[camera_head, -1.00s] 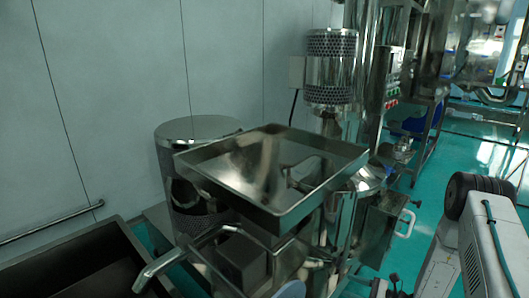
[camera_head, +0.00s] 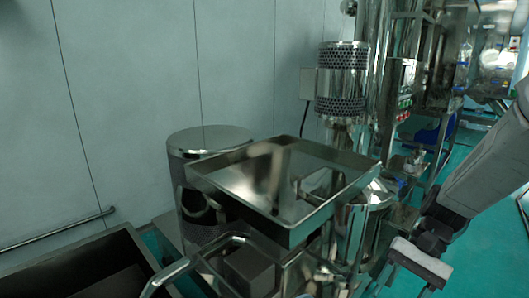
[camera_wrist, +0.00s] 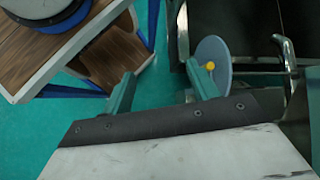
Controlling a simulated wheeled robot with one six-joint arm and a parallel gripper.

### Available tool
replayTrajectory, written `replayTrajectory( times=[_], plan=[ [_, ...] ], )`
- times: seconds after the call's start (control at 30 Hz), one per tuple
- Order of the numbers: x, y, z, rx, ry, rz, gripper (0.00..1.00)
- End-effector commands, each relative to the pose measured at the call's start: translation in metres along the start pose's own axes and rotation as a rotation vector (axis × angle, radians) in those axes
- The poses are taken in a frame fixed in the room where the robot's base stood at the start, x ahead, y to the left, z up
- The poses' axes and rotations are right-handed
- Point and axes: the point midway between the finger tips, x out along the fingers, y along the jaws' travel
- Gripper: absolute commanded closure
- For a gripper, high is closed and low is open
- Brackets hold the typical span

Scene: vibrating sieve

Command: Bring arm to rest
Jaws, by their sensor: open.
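My arm (camera_head: 490,160) reaches in from the right edge of the head view, slanting down to the left. Its end is low at the right, beside the steel machine. In the wrist view my gripper (camera_wrist: 164,82) has its two teal fingers wide apart, with nothing between them but green floor. A grey-blue disc (camera_wrist: 218,52) with a yellow knob shows behind the right finger. I cannot tell whether they touch.
The steel machine bears a square tray (camera_head: 228,187) beside a perforated cylinder (camera_head: 342,82). A dark basin (camera_head: 75,268) is at the lower left. A wooden-topped table (camera_wrist: 113,55) carries a round grey thing (camera_wrist: 40,8). Green floor (camera_head: 488,248) is clear at the right.

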Motion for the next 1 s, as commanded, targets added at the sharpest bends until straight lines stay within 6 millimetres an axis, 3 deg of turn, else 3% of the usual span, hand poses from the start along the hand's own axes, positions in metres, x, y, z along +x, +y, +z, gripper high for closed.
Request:
replayTrajectory(
  times=[0.2,0.6,0.8,1.0],
  plan=[
    [-0.02,0.018,0.058,-0.18,0.194,0.205,0.41],
    [-0.044,0.046,0.139,-0.448,0.558,0.447,0.41],
    [-0.051,0.042,0.165,-0.528,0.678,0.441,0.41],
    [-0.052,0.038,0.173,-0.561,0.71,0.437,0.41]
  ],
)
